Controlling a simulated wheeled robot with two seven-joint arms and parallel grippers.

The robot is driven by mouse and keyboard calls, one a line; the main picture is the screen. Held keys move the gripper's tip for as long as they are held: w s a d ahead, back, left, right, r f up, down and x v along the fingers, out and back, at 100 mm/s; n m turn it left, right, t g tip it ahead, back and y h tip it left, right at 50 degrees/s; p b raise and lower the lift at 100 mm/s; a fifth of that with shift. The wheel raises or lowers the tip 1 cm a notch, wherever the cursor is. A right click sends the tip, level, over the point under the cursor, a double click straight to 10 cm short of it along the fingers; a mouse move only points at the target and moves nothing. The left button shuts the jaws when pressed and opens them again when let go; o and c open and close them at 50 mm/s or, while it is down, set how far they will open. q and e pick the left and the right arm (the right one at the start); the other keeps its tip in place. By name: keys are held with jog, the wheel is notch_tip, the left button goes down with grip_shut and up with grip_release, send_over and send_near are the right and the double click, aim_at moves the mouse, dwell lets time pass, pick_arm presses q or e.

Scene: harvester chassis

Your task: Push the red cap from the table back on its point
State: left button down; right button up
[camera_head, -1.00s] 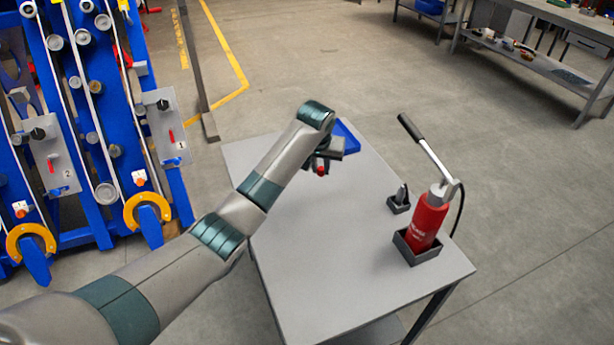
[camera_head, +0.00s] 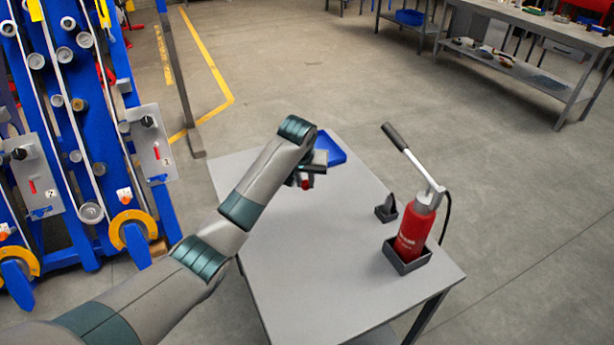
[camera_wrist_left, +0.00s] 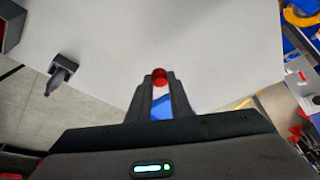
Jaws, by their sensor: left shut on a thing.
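The red cap (camera_head: 305,184) is between the fingertips of my left gripper (camera_head: 305,178), above the far part of the grey table (camera_head: 310,255). In the left wrist view the red cap (camera_wrist_left: 160,76) shows at the tips of the two dark fingers of my left gripper (camera_wrist_left: 160,85), which is shut on it. The blue machine (camera_head: 75,140) at the left has grey plates, rollers and orange rings. I cannot tell which point on it the cap belongs to. My right gripper is not in view.
A blue tray (camera_head: 329,150) lies at the table's far end, behind my gripper. A red grease pump (camera_head: 413,232) stands in a dark holder at the right, beside a small dark holder (camera_head: 386,212). Floor lies open between table and machine. A workbench (camera_head: 520,60) stands far right.

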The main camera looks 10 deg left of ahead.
pick_arm(q)
jog(key=s+a, duration=0.4)
jog(key=s, duration=0.9)
jog(key=s+a, duration=0.4)
jog(key=s, duration=0.9)
jog(key=shift+s+f, duration=0.25)
jog(key=shift+f, duration=0.2)
jog(key=shift+a, duration=0.1)
